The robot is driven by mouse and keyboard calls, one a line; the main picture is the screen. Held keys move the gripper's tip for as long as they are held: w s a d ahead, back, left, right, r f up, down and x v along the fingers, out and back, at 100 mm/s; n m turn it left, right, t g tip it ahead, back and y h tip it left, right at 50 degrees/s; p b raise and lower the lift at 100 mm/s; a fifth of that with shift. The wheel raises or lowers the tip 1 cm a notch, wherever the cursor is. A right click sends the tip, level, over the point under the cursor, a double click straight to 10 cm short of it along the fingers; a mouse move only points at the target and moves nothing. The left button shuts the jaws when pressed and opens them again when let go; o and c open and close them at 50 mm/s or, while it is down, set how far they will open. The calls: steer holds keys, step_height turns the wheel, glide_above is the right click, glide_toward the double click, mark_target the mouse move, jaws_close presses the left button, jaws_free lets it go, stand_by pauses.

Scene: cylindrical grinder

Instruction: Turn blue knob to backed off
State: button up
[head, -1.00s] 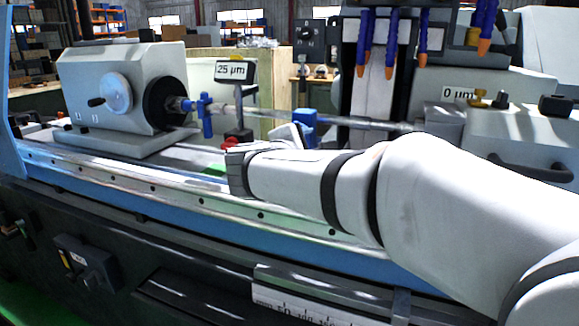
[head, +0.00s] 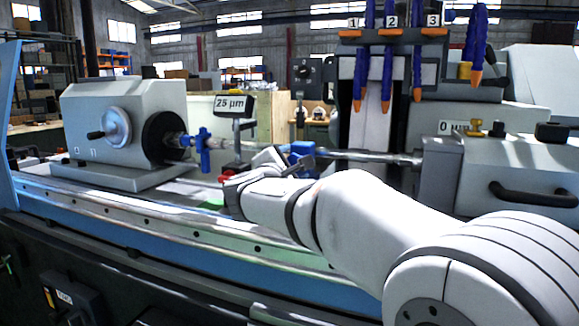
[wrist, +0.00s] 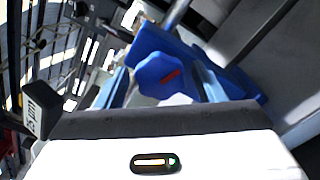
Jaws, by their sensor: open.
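The blue knob (wrist: 165,72) is lobed, with a short red mark on its face. It stands in the middle of the wrist view, in front of a larger blue body (wrist: 245,88). In the head view a blue part (head: 300,150) shows on the machine just beyond my gripper; I cannot make out the knob there. My gripper (head: 268,158) is open and close to that blue part. Pale finger-like edges flank the knob in the wrist view, and I cannot tell whether they touch it.
A long shaft (head: 350,154) runs between the grey workhead (head: 125,120) and the right-hand block (head: 440,180). A blue clamp (head: 205,142) sits on its left end. A gauge display (head: 235,104) reads 25 µm. Blue coolant hoses (head: 388,60) hang above right.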

steer(key=c, duration=0.9)
steer(key=shift+a, duration=0.15)
steer(key=shift+c, duration=0.4)
